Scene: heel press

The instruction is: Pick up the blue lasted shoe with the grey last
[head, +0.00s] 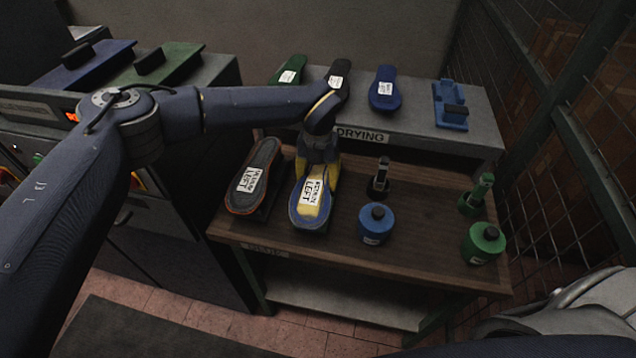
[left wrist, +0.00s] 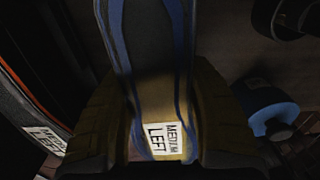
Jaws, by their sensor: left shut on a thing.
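A shoe with a blue rim (head: 295,217) sits sole-up on the wooden bench top. Its upward face looks yellow with a white "LEFT" label in the head view; in the left wrist view the blue shoe (left wrist: 158,100) shows a grey stretch and a yellowish labelled end. My left gripper (head: 318,172) comes down from above with its yellow fingers on both sides of the shoe, shut on it. In the left wrist view the fingers (left wrist: 160,125) flank it. The shoe's underside is hidden. My right gripper does not show.
A dark shoe with an orange rim (head: 262,160) lies close on the left. A blue bottle (head: 375,225), a green bottle (head: 484,243) and small dark and green tools stand on the right. Behind is a grey drying shelf (head: 415,105) with several soles; a wire fence bounds the right.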

